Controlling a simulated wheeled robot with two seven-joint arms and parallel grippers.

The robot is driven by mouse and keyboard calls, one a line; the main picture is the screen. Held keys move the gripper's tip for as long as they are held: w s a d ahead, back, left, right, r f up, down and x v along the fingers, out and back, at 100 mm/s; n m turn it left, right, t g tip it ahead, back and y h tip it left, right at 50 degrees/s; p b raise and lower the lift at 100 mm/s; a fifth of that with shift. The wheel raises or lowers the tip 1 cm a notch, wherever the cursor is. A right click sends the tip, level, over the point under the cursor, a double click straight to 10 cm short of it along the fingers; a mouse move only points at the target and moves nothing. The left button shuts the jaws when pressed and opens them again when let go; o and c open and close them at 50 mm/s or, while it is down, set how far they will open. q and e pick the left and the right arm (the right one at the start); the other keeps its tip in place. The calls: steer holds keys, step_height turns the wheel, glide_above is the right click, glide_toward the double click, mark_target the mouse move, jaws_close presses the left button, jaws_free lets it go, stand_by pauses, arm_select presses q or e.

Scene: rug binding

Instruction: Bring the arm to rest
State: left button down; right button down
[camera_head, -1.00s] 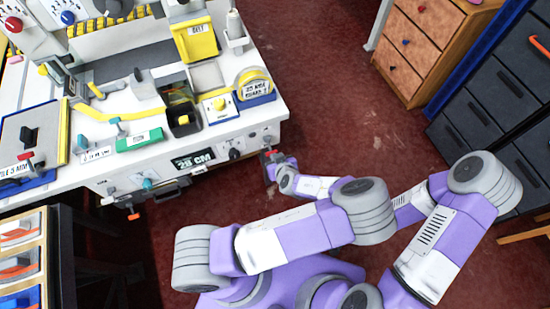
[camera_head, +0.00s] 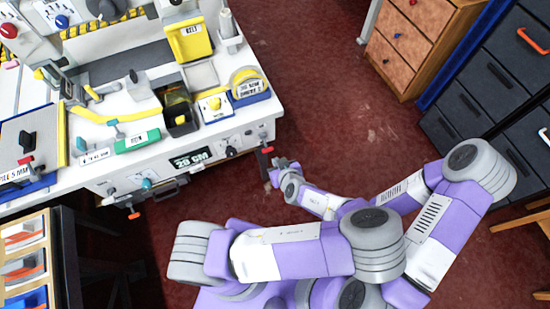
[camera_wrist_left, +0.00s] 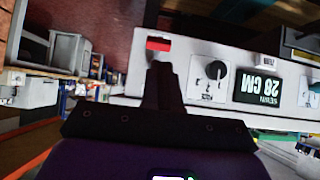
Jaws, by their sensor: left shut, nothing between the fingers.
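My left gripper (camera_head: 270,174) is at the front right corner of the white workbench (camera_head: 262,128), just off its front face. In the left wrist view its fingers (camera_wrist_left: 162,75) are together and hold nothing. A small red-topped part (camera_head: 266,150) on the bench front is close to the fingertips; a red block (camera_wrist_left: 158,44) shows just beyond them in the left wrist view. My left forearm is folded back from the elbow.
The bench front carries a "28 CM" display (camera_head: 192,157), which also shows in the left wrist view (camera_wrist_left: 257,88). A wooden drawer unit (camera_head: 412,48) and dark drawer cabinets (camera_head: 490,90) stand at right. Trays (camera_head: 24,265) stand at lower left. The red floor between is clear.

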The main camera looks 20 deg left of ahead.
stand_by(0.6)
arm_select(q)
steer(key=s+a+f+m+g+h, duration=0.25)
steer(key=s+f+g, duration=0.45)
steer(key=s+f, duration=0.4)
steer(key=shift+s+d+r+m+h, duration=0.1)
steer(key=shift+d+r+m+h, duration=0.35)
steer(key=shift+d+h, duration=0.65)
steer(key=shift+s+d+r+m+h, duration=0.1)
steer(key=shift+d+r+m+h, duration=0.35)
steer(key=shift+h, duration=1.2)
steer(key=shift+d+r+m+h, duration=0.3)
steer(key=shift+d+m+h, duration=0.25)
steer(key=shift+d+h, duration=0.6)
steer(key=shift+a+h, duration=0.25)
